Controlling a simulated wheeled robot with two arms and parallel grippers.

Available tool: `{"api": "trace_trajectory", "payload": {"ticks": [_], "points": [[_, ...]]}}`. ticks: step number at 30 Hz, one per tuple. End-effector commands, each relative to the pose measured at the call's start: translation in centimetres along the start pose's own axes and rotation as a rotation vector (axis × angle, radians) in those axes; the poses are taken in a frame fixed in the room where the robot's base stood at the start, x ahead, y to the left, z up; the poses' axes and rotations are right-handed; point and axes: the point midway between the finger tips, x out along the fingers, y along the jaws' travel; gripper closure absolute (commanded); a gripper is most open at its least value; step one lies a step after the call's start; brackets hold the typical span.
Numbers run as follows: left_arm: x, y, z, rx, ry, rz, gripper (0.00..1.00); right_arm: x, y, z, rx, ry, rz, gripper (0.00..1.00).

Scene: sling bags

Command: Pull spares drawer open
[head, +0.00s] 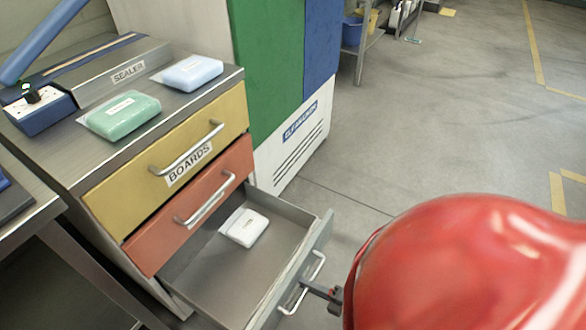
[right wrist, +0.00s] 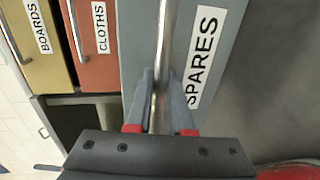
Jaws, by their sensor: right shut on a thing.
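The grey spares drawer (head: 222,275) is the lowest of the cabinet and stands pulled out in the head view. A white packet (head: 243,227) lies inside it near the back. My right gripper (head: 318,291) is at the drawer's front, shut on its metal handle (head: 303,285). In the right wrist view the handle (right wrist: 164,60) runs between the fingers of the gripper (right wrist: 161,110), beside the SPARES label (right wrist: 202,55). My red right arm hides part of the floor to the right. My left gripper is not in view.
The yellow BOARDS drawer (head: 120,170) and red drawer (head: 150,240) above are shut. The cabinet top holds a sealer (head: 110,80), a green packet (head: 122,115) and a blue packet (head: 190,72). Open floor (head: 440,120) lies to the right.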

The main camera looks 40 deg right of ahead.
Motion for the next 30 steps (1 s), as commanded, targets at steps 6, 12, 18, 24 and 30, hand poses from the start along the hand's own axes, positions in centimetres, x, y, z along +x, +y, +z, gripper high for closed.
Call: {"api": "trace_trajectory", "payload": {"ticks": [6,12,18,24,30], "points": [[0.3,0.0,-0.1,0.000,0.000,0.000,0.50,-1.7,-0.4,0.1,0.000,-0.003,-0.003,1.00],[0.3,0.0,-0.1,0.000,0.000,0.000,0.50,-2.0,-0.5,0.1,-0.001,-0.003,-0.003,1.00],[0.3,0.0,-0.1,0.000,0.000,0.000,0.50,-2.0,-0.5,0.1,-0.001,-0.003,-0.003,1.00],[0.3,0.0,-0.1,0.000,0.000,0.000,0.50,-1.9,-0.5,0.1,0.000,-0.002,-0.002,0.52],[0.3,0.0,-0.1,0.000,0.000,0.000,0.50,-1.9,-0.4,0.1,0.000,-0.001,-0.001,0.50]]}}
